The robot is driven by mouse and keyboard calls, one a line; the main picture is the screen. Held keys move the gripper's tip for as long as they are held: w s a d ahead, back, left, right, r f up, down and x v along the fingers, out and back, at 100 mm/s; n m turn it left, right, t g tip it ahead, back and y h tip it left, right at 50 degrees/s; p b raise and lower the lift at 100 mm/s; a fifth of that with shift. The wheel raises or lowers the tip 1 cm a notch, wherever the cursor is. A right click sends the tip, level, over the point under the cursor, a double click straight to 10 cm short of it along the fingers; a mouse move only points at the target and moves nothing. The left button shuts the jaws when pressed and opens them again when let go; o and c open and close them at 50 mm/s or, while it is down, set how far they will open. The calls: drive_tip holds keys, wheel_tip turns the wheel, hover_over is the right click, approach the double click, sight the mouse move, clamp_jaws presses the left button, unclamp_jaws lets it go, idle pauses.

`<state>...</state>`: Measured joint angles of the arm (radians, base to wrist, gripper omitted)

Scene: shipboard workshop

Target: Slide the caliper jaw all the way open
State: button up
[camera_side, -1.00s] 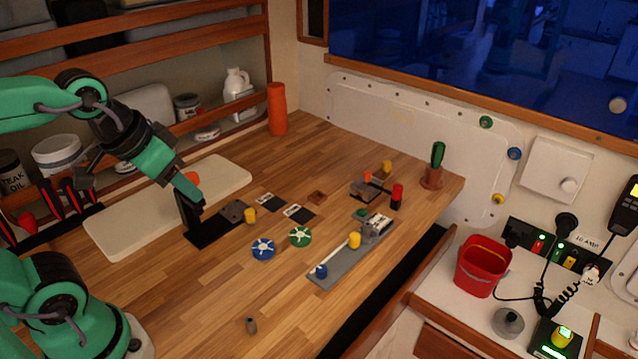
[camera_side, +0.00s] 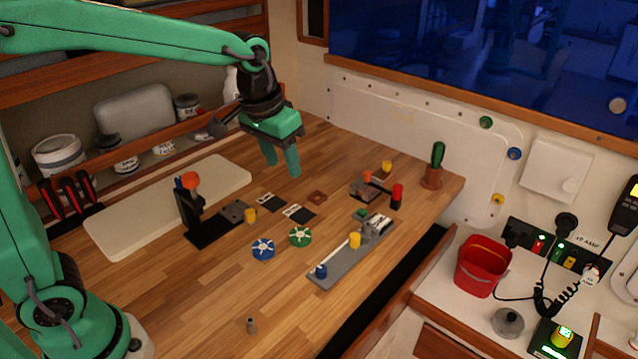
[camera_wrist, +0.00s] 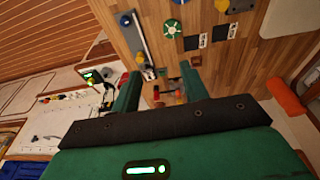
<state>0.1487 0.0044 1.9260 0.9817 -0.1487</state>
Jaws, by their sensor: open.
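The caliper appears to be the long grey bar (camera_side: 328,274) on the bench, with a blue knob (camera_side: 321,271) at its near end and a yellow knob (camera_side: 355,240) beside a grey block at its far part. The jaw's exact position is too small to tell. The bar also shows in the wrist view (camera_wrist: 141,38), beyond my fingers. My gripper (camera_side: 282,168) is open and empty. It hangs above the back of the bench, left of and behind the bar, touching nothing that I can see. Its two green fingers also show apart in the wrist view (camera_wrist: 160,72).
A black stand (camera_side: 213,233) with an orange top is on the left. Blue (camera_side: 263,249) and green (camera_side: 300,237) wheels lie left of the bar. A clamp with a red handle (camera_side: 397,192) and a green-handled tool (camera_side: 437,160) stand at right. The front bench is mostly clear.

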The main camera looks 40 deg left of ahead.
drive_tip(key=w+d+f+g, duration=0.1)
drive_tip(key=w+d+f, duration=0.3)
drive_tip(key=w+f, duration=0.25)
drive_tip(key=g, duration=0.2)
hover_over(355, 236)
wheel_tip(355, 236, down, 8)
drive_tip(key=shift+f, duration=0.1)
drive_tip(key=shift+f, duration=0.15)
drive_tip(key=shift+f, duration=3.8)
drive_tip(key=c, duration=0.9)
